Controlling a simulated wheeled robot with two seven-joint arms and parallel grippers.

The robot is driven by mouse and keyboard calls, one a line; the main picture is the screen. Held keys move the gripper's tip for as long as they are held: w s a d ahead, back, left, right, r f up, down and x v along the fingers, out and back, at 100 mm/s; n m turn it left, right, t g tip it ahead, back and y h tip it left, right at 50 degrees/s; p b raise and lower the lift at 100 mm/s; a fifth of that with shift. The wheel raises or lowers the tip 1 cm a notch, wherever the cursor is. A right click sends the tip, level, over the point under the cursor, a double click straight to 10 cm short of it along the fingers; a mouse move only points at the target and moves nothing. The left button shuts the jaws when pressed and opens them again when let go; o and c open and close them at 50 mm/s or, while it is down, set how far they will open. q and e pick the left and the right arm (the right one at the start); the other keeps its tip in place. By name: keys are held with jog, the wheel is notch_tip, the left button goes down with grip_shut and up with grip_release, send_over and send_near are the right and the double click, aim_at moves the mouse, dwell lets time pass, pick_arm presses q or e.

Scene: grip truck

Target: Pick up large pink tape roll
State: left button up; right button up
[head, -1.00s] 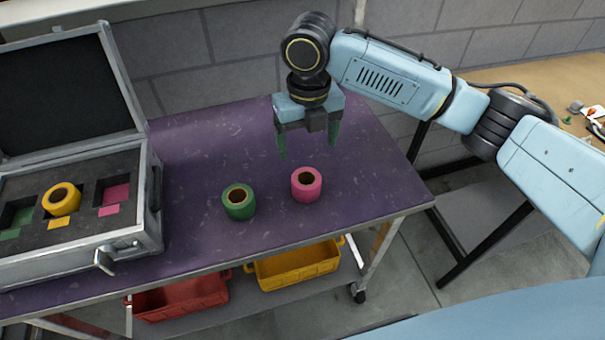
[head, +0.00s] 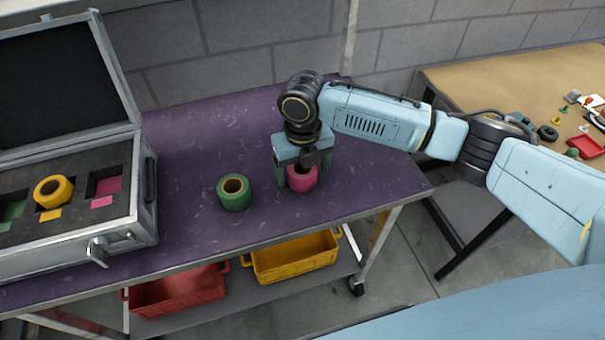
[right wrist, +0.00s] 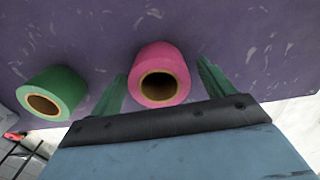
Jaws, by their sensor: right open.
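The pink tape roll (head: 302,181) stands on the purple table, hole facing up, partly hidden by my right gripper in the head view. My right gripper (head: 302,176) is lowered over it. In the right wrist view the pink roll (right wrist: 158,75) sits between the two green fingers of my open right gripper (right wrist: 160,88), one finger on each side, with a small gap at the right finger. The roll rests on the table. My left gripper does not show.
A green tape roll (head: 234,193) stands close to the left of the pink one; it also shows in the right wrist view (right wrist: 52,94). An open case (head: 140,205) at the left holds a yellow roll (head: 53,191). The right part of the purple table (head: 370,180) is clear.

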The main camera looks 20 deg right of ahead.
jog(key=c, duration=1.1)
notch_tip(320, 180, up, 10)
jog(key=shift+r+p, duration=0.1)
jog(key=shift+p, duration=0.55)
